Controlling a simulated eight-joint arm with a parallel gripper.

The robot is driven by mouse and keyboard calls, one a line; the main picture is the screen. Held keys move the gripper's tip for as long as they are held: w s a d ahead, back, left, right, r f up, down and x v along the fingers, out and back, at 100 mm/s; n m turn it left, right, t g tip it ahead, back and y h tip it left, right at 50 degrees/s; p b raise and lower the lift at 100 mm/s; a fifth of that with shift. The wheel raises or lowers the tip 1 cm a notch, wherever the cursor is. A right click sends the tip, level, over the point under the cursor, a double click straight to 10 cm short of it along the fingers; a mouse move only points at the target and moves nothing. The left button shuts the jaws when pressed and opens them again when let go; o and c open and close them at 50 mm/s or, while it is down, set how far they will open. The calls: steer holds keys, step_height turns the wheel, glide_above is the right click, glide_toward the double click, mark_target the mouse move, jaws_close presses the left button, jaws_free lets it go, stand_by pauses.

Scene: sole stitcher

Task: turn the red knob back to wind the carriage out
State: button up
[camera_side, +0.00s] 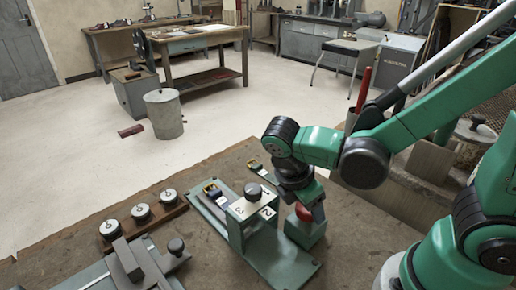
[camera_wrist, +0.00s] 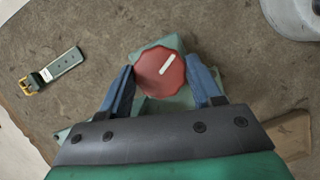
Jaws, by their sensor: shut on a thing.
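The red knob (camera_wrist: 160,77) sits on a green block and has a scalloped rim and a white line pointing up and right in the wrist view. It also shows in the side view (camera_side: 303,213), partly covered by my fingers. My gripper (camera_wrist: 161,84) is shut on the knob, with one blue finger on each side. The green stitcher base (camera_side: 287,268) lies under it on the bench. A pale carriage block (camera_side: 252,208) marked 3 and 2, with a dark cap, stands left of the knob. Much of the base is hidden under my gripper in the wrist view.
A strap with a brass buckle (camera_wrist: 50,71) lies left of the knob in the wrist view. A wooden rack (camera_side: 143,221) with several numbered round pieces and a grey clamp-like fixture (camera_side: 145,265) stand at the left of the bench. The bench behind is mostly clear.

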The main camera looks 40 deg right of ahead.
steer(key=n+t, duration=0.1)
steer(key=n, duration=0.2)
steer(key=n+t, duration=0.1)
steer(key=n, duration=0.2)
steer(key=shift+s, duration=0.2)
steer(key=n+t, duration=0.1)
steer(key=n, duration=0.2)
steer(key=n+t+y, duration=0.1)
steer(key=n, duration=0.1)
steer(key=shift+n, duration=0.4)
steer(key=o, duration=1.3)
steer(key=shift+c, duration=0.2)
steer(key=shift+t, duration=0.3)
steer(key=shift+r, duration=0.1)
steer(key=shift+v, duration=2.7)
steer(key=shift+d, duration=0.1)
